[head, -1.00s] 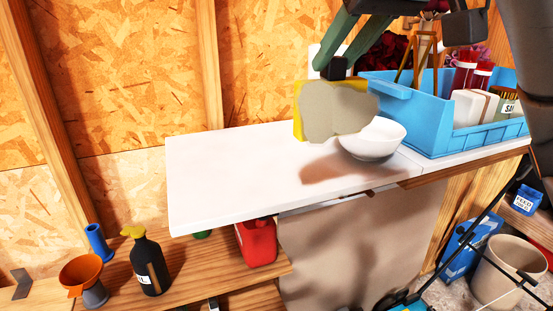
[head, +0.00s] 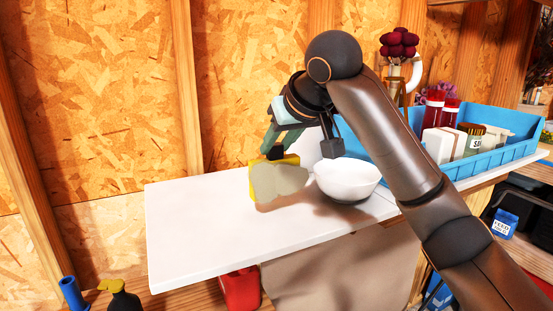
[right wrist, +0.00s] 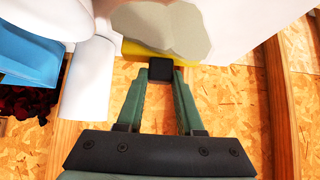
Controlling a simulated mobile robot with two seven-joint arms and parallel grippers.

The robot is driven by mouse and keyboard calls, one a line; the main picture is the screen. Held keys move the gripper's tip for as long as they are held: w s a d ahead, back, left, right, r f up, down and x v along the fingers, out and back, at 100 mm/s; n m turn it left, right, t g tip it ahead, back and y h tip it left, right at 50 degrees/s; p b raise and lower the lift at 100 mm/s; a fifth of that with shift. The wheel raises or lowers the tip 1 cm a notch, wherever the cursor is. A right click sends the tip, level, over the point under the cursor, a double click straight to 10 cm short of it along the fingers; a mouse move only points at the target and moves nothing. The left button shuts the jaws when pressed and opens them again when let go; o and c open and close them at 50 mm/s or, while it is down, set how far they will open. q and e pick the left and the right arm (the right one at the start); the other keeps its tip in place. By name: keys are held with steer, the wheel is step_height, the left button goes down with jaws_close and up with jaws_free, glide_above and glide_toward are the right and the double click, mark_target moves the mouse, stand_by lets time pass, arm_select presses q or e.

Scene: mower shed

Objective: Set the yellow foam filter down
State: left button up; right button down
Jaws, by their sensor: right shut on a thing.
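The yellow foam filter (head: 254,182), with a large grey patch over its face, stands upright at the white bench top (head: 200,235), left of the white bowl (head: 347,178). I cannot tell whether its lower edge touches the bench top. My right gripper (head: 277,153) is shut on the filter's upper edge from above. In the right wrist view, the green fingers of the right gripper (right wrist: 160,73) come together at the yellow edge of the filter (right wrist: 140,50). My left gripper is not in view.
A blue tray (head: 495,160) with red-capped bottles, a white box and a jar stands right of the bowl. The bench top left of the filter is clear. A wood-panel wall (head: 90,110) rises behind. A red container (head: 240,290) sits below the bench.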

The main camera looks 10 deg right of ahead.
mark_target(278, 160)
steer(key=f, duration=0.3)
steer(key=shift+w+f+p, duration=0.2)
steer(key=shift+w+p, duration=0.1)
steer(key=shift+w, duration=0.1)
steer(key=shift+f, duration=0.25)
steer(key=shift+f, duration=0.15)
steer(key=c, duration=0.5)
jaws_free()
steer(key=shift+c, duration=0.2)
